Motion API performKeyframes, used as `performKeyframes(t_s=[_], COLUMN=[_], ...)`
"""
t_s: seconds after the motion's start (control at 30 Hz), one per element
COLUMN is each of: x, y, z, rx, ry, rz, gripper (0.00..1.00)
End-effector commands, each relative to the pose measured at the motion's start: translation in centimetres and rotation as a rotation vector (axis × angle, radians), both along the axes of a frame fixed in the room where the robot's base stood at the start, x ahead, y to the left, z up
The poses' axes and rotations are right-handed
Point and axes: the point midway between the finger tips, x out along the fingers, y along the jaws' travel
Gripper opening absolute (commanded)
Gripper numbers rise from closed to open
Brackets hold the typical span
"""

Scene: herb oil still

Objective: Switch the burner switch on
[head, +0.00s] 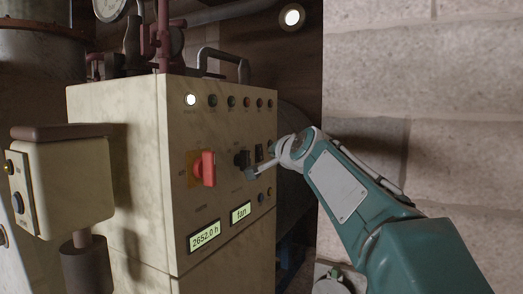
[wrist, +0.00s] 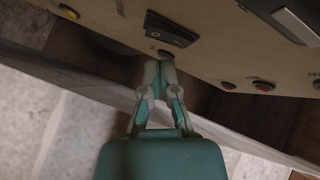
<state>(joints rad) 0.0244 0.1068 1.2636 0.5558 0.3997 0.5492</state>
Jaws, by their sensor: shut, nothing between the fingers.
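A cream control cabinet (head: 118,140) stands left of my arm in the head view, its front panel carrying several controls. No burner label is legible, so I cannot tell which is the burner switch. A black rocker switch (wrist: 170,28) shows close up in the wrist view; a small dark switch (head: 259,153) also shows on the panel in the head view. My gripper (wrist: 160,62) is shut and empty at the panel, its tips just below the rocker and over a round grey button (wrist: 166,54). Contact cannot be told. The gripper (head: 251,172) partly hides panel controls in the head view.
A red rotary handle (head: 208,169) and a black knob (head: 242,159) protrude from the panel. Two lit displays sit below, one reading "fan" (head: 241,213). A lamp (head: 190,100) glows white at the panel's top left. A stone wall (head: 430,90) stands on the right.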

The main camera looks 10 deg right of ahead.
Motion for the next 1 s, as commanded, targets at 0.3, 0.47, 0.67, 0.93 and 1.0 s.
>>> performKeyframes(t_s=[0.3, 0.47, 0.67, 0.93, 1.0], x=[-1.0, -1.8, -2.7, -2.9, -2.9], y=[-1.4, -2.5, -3.8, -4.0, -4.0], z=[-0.2, -0.4, -0.6, -0.6, -0.6], rx=[0.000, 0.000, 0.001, 0.000, 0.000], ry=[0.001, 0.001, 0.001, 0.000, 0.000], rz=[-0.002, -0.002, -0.001, 0.000, 0.000], gripper=[0.00, 0.00, 0.00, 0.00, 0.00])
